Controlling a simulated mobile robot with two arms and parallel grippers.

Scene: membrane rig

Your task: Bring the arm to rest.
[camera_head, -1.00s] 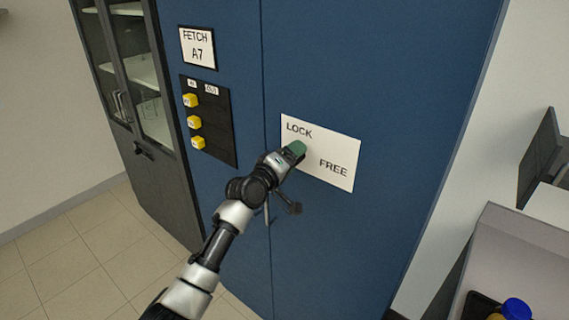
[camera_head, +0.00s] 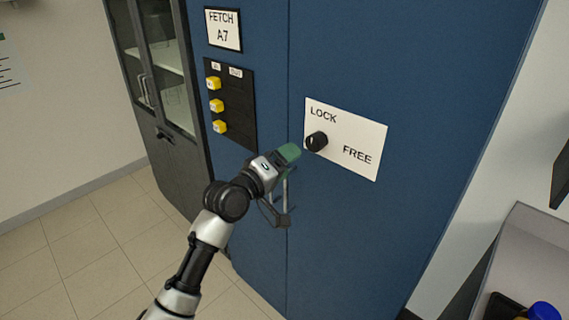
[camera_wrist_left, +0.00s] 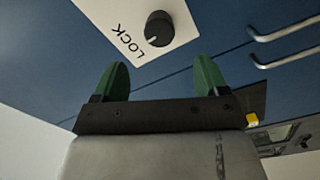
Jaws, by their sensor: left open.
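My left gripper (camera_head: 289,153) has green fingertips and stands in front of the blue cabinet, just left of and below a black knob (camera_head: 316,141). The knob sits on a white plate (camera_head: 362,138) marked LOCK and FREE. In the left wrist view the two green fingers (camera_wrist_left: 160,82) are spread apart with nothing between them. There the knob (camera_wrist_left: 159,29) lies beyond the fingertips, apart from them, and its white mark points toward the word LOCK. My right gripper is not in view.
The blue cabinet (camera_head: 420,60) has door handles (camera_head: 285,195) partly behind my left gripper. A black panel (camera_head: 241,112) with yellow blocks and a FETCH A7 sign (camera_head: 223,29) are at left. A glass-door cabinet (camera_head: 165,75) stands further left. Floor (camera_head: 90,260) is clear at lower left.

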